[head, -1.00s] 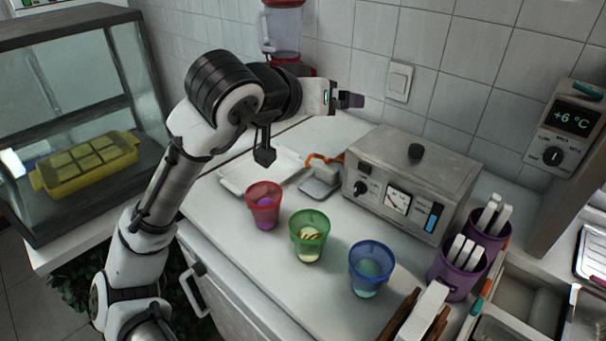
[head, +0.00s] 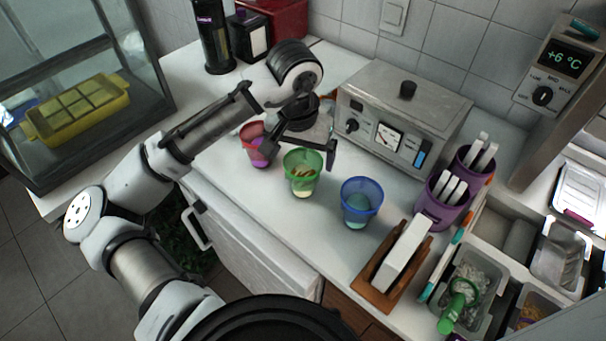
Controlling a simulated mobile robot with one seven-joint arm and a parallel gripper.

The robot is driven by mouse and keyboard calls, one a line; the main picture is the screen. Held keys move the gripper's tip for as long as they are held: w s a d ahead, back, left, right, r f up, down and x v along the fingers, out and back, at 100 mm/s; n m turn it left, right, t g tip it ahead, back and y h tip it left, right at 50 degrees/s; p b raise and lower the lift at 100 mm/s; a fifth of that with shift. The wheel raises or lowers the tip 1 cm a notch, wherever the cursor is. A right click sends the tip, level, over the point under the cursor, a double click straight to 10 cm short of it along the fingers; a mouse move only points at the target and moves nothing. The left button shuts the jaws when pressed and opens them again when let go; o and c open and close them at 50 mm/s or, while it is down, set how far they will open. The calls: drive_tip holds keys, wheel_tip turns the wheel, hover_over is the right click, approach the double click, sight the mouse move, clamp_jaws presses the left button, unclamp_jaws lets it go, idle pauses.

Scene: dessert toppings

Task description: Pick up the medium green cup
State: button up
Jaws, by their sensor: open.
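The green cup (head: 302,174) is see-through, holds something pale and brown, and stands upright on the white counter between two other cups. My gripper (head: 299,157) points downward at the green cup's rim, with its dark fingers spread wide. One finger shows to the left, over the red cup's side, and the other at the right of the green rim. The jaws are open and hold nothing. I cannot tell how far the fingertips are above or behind the rim.
A red cup (head: 252,146) stands close on the left, partly hidden by my gripper. A blue cup (head: 360,203) stands to the right. A metal control box (head: 400,115) is behind them. Purple holders (head: 438,205) and a wooden rack (head: 372,277) stand at the right.

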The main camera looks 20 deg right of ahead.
sight(303, 169)
drive_tip(key=shift+d+f+p, duration=0.15)
drive_tip(key=shift+f+p, duration=0.2)
drive_tip(key=shift+f, duration=1)
drive_tip(key=shift+d+f+p, duration=0.1)
drive_tip(key=shift+f+p, duration=0.25)
drive_tip(key=shift+f, duration=0.95)
drive_tip(key=c, duration=1.1)
